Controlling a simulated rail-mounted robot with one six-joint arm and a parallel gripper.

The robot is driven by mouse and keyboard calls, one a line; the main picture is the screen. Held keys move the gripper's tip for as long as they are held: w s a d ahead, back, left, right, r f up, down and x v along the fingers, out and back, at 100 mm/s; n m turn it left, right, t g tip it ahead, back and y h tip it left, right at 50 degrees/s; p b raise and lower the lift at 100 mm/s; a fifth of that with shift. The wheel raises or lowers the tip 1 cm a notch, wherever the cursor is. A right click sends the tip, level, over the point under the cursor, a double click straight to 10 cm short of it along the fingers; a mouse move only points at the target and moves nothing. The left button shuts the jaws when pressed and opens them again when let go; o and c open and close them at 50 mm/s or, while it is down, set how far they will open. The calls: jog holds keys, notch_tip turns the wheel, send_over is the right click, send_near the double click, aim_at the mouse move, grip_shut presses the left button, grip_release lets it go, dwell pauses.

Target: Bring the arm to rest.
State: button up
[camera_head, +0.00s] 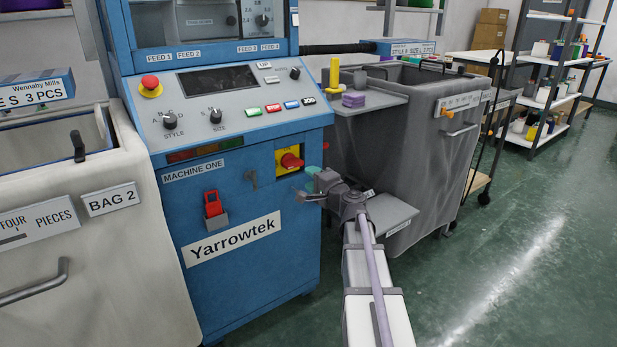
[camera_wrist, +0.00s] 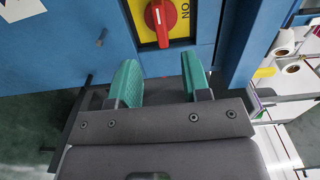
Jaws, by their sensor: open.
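My gripper (camera_head: 308,184) is in front of the right part of the blue Yarrowtek machine (camera_head: 240,270), just below the red rotary switch (camera_head: 291,161) on its yellow plate. In the wrist view the two green fingertips of my gripper (camera_wrist: 158,85) stand apart with nothing between them. My arm reaches in from the lower right in the head view.
A white bag bin (camera_head: 140,260) stands left of the machine and a grey bin (camera_head: 405,150) stands right. A grey shelf (camera_head: 375,101) with a yellow tool and purple blocks juts beside the machine. Green floor (camera_head: 540,250) is clear at right.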

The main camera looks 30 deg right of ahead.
jog(key=s+a+f+n+g+h, duration=0.1)
jog(key=s+a+f+n+g, duration=0.75)
jog(key=s+a, duration=0.45)
jog(key=s+a+f+n+g+h, duration=0.1)
jog(key=s+a+f+n+g, duration=0.85)
jog(key=a, duration=0.45)
notch_tip(320, 180, up, 36)
jog(key=s+a+m+p, duration=0.1)
jog(key=p, duration=3.4)
jog(key=shift+s+r, duration=0.15)
jog(key=shift+s, duration=0.05)
